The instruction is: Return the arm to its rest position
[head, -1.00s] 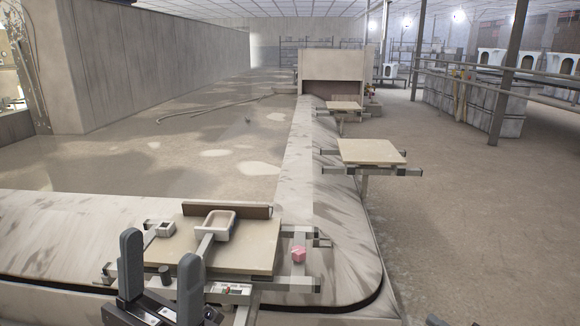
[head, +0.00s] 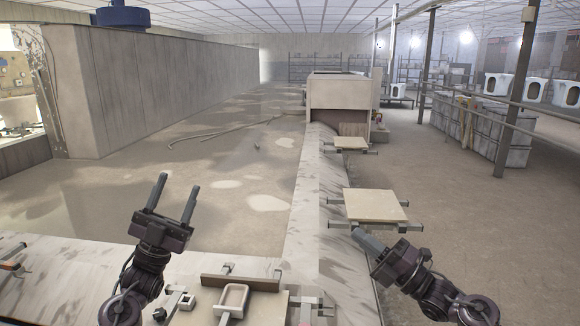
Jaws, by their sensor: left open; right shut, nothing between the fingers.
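My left gripper (head: 173,200) is open and empty. Its two fingers point up and away, and it shows over the carousel belt and floor at the lower left. My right gripper (head: 366,240) is shut with nothing in it. It shows at the lower right, in front of the near edge of a carrier board (head: 374,206). Both arms are bent, with the forearms coming in from the bottom of the view.
The near carrier board (head: 258,306) holds a brown bar (head: 240,283) and a white dish with a handle (head: 233,298). The carousel belt (head: 303,220) runs back to a box-like booth (head: 337,93). Open floor lies to the right.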

